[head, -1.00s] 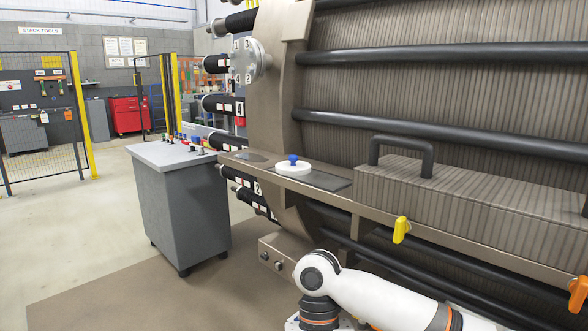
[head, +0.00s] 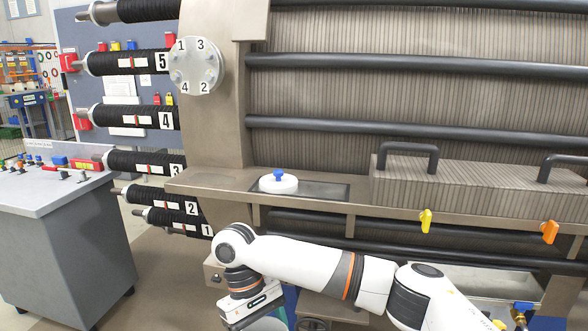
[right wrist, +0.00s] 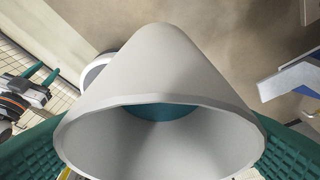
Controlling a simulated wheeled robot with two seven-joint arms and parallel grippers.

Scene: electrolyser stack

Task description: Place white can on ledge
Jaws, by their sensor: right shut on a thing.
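The brown ledge (head: 213,184) runs along the front of the stack. My right gripper (head: 254,314) is at the bottom of the head view, below and in front of the ledge, its fingers mostly cut off. The white can (head: 264,324) shows there only as a sliver. In the right wrist view the white can (right wrist: 180,70) fills the middle, its open rim towards the camera, between the green fingers of my right gripper (right wrist: 160,150). My left gripper (right wrist: 42,78) shows at that view's left edge, two green fingers apart and empty.
A ribbed block with handles (head: 470,185) stands to the right. Yellow (head: 426,221) and orange (head: 550,232) levers hang at the ledge's front. A grey cabinet (head: 65,250) stands left.

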